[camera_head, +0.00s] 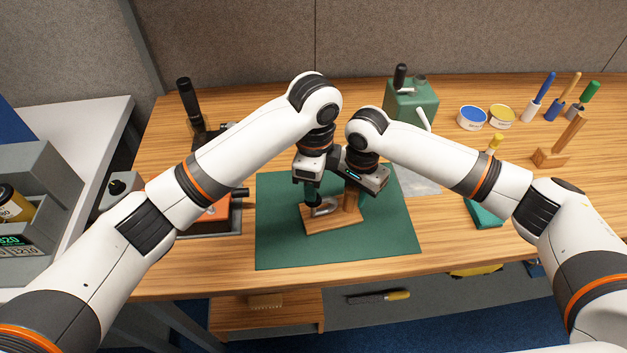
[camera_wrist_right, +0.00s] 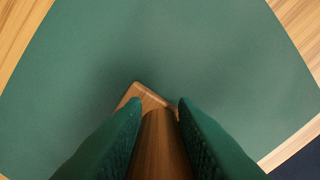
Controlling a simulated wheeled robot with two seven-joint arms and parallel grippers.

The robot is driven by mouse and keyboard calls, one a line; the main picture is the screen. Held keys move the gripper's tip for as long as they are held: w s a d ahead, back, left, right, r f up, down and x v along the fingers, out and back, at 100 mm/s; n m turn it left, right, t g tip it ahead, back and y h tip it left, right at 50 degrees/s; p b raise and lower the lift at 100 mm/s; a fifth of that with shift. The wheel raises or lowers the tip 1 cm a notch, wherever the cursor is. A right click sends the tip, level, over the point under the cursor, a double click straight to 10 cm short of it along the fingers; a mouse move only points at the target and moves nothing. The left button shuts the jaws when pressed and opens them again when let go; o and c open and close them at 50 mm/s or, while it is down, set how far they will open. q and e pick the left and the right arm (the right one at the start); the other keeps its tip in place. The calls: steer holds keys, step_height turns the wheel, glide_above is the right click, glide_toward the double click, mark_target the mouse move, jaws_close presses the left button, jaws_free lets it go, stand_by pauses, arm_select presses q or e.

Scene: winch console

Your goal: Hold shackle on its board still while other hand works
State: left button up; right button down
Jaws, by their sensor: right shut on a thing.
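The shackle (camera_head: 325,208) is a grey metal piece lying on its small wooden board (camera_head: 338,223), which sits on the green mat (camera_head: 385,245). An upright wooden post (camera_head: 349,200) stands at the board's right end. My right gripper (camera_head: 358,192) is shut on this post. In the right wrist view the post (camera_wrist_right: 159,150) stands between its two green fingers, with a corner of the board (camera_wrist_right: 143,92) beyond. My left gripper (camera_head: 312,200) points down at the shackle's left side. Its fingertips are too small to tell whether they touch or are open.
An orange-and-grey device with a black lever (camera_head: 187,100) stands left of the mat, partly behind my left arm. A green machine (camera_head: 410,103), blue tub (camera_head: 472,117), yellow tub (camera_head: 502,116) and upright handled tools stand at the back right. The mat's front is clear.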

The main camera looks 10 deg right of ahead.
arm_select(q)
steer(key=shift+r, duration=0.1)
steer(key=shift+r, duration=1.9)
arm_select(e)
steer(key=c, duration=1.1)
jaws_free()
steer(key=shift+r, duration=0.1)
